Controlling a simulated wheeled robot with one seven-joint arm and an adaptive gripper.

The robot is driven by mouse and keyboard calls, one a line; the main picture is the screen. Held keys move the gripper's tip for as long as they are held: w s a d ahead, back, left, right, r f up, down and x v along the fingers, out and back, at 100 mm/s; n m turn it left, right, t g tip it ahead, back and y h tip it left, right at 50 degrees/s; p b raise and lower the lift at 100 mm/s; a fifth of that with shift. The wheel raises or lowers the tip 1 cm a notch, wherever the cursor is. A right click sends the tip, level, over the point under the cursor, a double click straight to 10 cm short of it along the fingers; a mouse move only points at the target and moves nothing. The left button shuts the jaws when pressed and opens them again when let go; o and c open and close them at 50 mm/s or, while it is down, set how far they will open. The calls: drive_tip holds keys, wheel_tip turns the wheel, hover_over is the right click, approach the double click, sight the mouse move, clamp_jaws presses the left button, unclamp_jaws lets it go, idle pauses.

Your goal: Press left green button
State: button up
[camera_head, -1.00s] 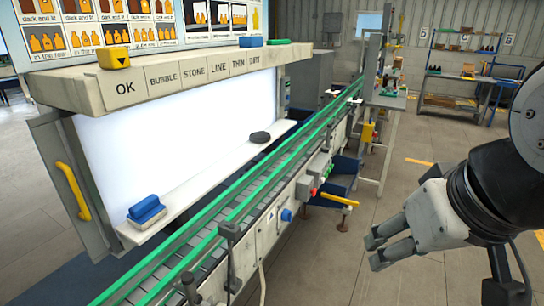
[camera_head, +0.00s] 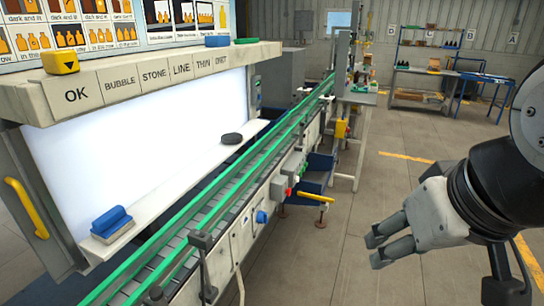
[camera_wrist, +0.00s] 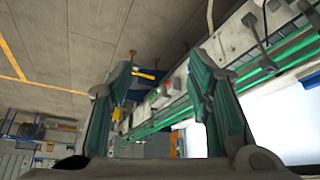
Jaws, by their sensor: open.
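The conveyor's side panel carries small controls: a red button (camera_head: 289,192), a blue knob (camera_head: 262,217) and a small green spot beside the red button that looks like a green button (camera_head: 301,178). In the wrist view, a red button (camera_wrist: 153,97) and a green patch (camera_wrist: 166,90) show between my fingers, at a distance. The buttons are too small to tell which green one is left. My gripper (camera_head: 374,251) is open and empty over the floor, right of the conveyor and apart from it. Its spread fingers also show in the wrist view (camera_wrist: 160,72).
The conveyor (camera_head: 215,200) with green rails runs from front to back. A light booth with a blue brush (camera_head: 112,222) stands left. Floor (camera_head: 330,265) between conveyor and gripper is clear.

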clamp_jaws()
idle(1.1)
